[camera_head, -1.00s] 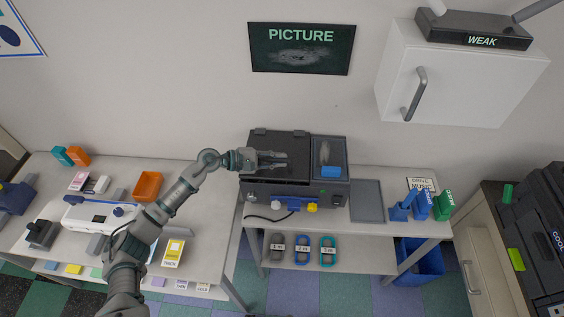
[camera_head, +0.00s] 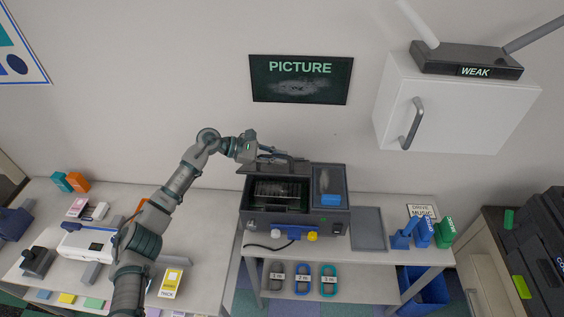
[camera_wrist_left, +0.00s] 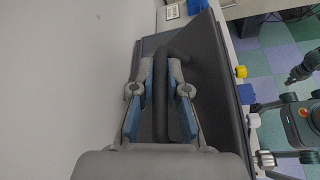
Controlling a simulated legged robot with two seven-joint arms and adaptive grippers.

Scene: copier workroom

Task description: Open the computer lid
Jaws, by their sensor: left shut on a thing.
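The computer (camera_head: 295,222) is a dark box on the middle table, in the head view. Its left lid (camera_head: 262,168) is raised, and the opening below shows a lit interior (camera_head: 281,192) with a grid-like part. My left gripper (camera_head: 277,155) is at the raised lid's upper edge. In the left wrist view the gripper (camera_wrist_left: 161,80) has its two fingers closed around a dark bar-shaped handle (camera_wrist_left: 161,100) on the lid (camera_wrist_left: 205,65). My right gripper does not show in the head view; whether any of it shows in the wrist view is unclear.
A blue block (camera_head: 330,199) lies in the computer's right compartment. A grey flat panel (camera_head: 369,228) lies to its right, with blue and green holders (camera_head: 424,231) beyond. A white wall cabinet (camera_head: 445,95) hangs above right. The wall behind the lid is close.

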